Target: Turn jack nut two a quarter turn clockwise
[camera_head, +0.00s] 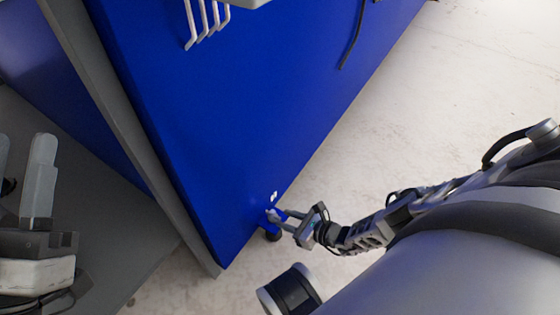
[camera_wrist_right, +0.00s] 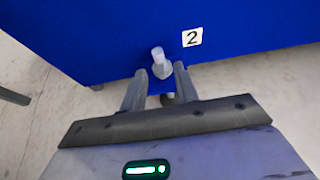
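Jack nut two, a pale grey nut (camera_wrist_right: 161,68) on a short stem, shows in the right wrist view at the lower edge of the blue panel, beside a white label (camera_wrist_right: 192,37) reading 2. My right gripper (camera_wrist_right: 161,70) has its fingers apart, one on each side of the nut, with narrow gaps visible. In the head view my right gripper (camera_head: 273,214) is at the panel's lower corner, where the nut is small and partly hidden. My left gripper (camera_head: 22,145) is at the far left of the head view, fingers apart and empty.
The large blue panel (camera_head: 220,100) fills the middle of the head view, with a grey frame edge (camera_head: 110,110) on its left. The pale floor (camera_head: 450,110) is clear to the right.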

